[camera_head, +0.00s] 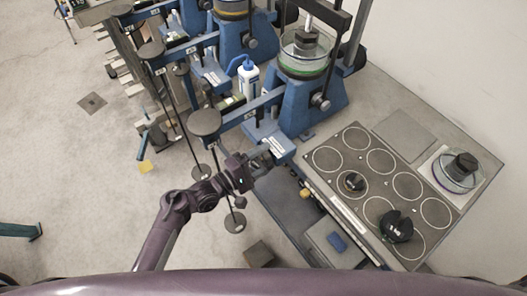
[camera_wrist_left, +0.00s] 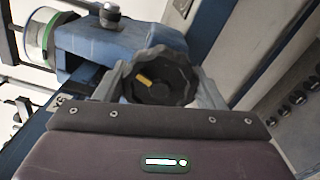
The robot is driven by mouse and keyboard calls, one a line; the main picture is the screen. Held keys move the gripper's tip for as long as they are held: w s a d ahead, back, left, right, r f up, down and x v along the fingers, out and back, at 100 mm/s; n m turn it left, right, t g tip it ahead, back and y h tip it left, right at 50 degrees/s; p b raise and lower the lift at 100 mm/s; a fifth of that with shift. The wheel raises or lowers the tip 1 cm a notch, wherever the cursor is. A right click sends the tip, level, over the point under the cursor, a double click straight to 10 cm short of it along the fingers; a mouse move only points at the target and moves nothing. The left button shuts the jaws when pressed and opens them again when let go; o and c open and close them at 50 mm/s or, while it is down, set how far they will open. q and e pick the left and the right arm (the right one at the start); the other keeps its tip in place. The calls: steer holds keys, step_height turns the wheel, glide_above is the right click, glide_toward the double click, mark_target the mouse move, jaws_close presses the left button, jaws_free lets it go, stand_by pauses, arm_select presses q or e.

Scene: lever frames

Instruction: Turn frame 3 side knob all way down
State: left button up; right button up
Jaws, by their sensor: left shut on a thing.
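The black side knob (camera_wrist_left: 160,76) is lobed and bears a yellow mark that slants in the left wrist view. It sits at the end of the nearest blue lever frame (camera_head: 298,108). My left gripper (camera_wrist_left: 166,84) is shut on the knob, with one grey finger on each side of it. In the head view, my left gripper (camera_head: 264,158) is at the front end of this frame and largely hides the knob. The frame's number cannot be read. My right gripper is not in view.
A bench top with ringed places (camera_head: 385,180) lies to the right, carrying black weights (camera_head: 396,226). A hanger rod with round plates (camera_head: 204,122) hangs beside my left arm. More blue frames stand behind. A white bottle (camera_head: 248,78) stands by the nearest frame.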

arm_select(q)
steer(key=o, duration=0.9)
steer(key=shift+w+r+n, duration=0.15)
steer(key=shift+r+n, duration=0.05)
steer(key=shift+n, duration=0.4)
steer(key=shift+o, duration=1.3)
steer(key=shift+f, duration=0.2)
steer(key=shift+o, duration=0.8)
steer(key=shift+w+f, duration=0.1)
steer(key=shift+w, duration=0.05)
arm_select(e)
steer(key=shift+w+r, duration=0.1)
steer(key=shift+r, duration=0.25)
arm_select(q)
steer(key=shift+s+a, duration=0.3)
steer(key=shift+s, duration=0.05)
steer(key=p+v, duration=0.2)
steer(key=v, duration=0.2)
steer(key=shift+s+a+p, duration=0.2)
steer(key=shift+a+p, duration=0.15)
steer(key=shift+s+a, duration=0.2)
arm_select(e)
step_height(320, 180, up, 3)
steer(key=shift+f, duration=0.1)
